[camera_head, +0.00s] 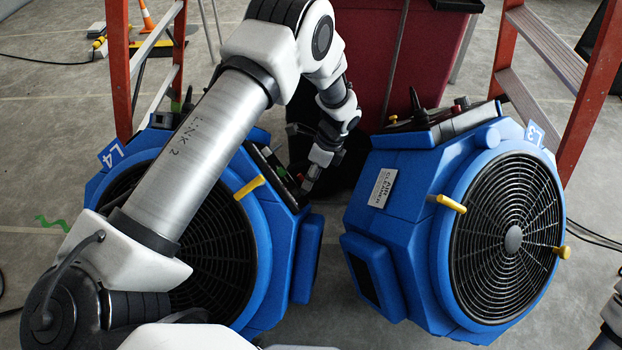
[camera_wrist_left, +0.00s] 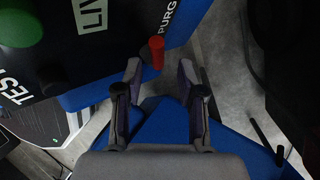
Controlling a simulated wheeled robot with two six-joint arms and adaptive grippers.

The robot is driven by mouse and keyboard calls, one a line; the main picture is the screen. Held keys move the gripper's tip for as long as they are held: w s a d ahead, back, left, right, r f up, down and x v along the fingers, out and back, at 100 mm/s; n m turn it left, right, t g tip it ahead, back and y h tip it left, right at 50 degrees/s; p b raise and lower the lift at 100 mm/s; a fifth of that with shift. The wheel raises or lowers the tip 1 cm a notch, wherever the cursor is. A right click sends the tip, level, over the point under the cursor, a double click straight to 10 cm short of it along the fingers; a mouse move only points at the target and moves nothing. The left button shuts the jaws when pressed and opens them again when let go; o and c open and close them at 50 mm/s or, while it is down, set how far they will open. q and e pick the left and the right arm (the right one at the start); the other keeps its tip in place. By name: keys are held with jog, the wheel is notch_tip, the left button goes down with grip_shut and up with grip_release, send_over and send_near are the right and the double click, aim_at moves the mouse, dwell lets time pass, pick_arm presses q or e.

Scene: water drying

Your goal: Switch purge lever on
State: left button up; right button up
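The purge lever (camera_wrist_left: 156,52) is a short red knob at the edge of a black panel, beside white lettering that reads "PURG". In the left wrist view my left gripper (camera_wrist_left: 159,76) is open, with one finger to each side just below the lever. I cannot tell whether the fingers touch it. In the head view my left gripper (camera_head: 307,186) points down at the control panel (camera_head: 275,176) on top of the blue L4 machine (camera_head: 310,257).
A second blue machine, L3 (camera_head: 400,228), stands to the right, with a floor gap between the two. Red ladders (camera_head: 118,70) stand behind on both sides. A dark red bin (camera_head: 425,60) is behind. A green knob (camera_wrist_left: 18,25) sits on the same panel as the lever.

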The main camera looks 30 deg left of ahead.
pick_arm(q)
jog(key=v, duration=1)
jog(key=shift+r, duration=0.35)
jog(key=shift+w, duration=0.1)
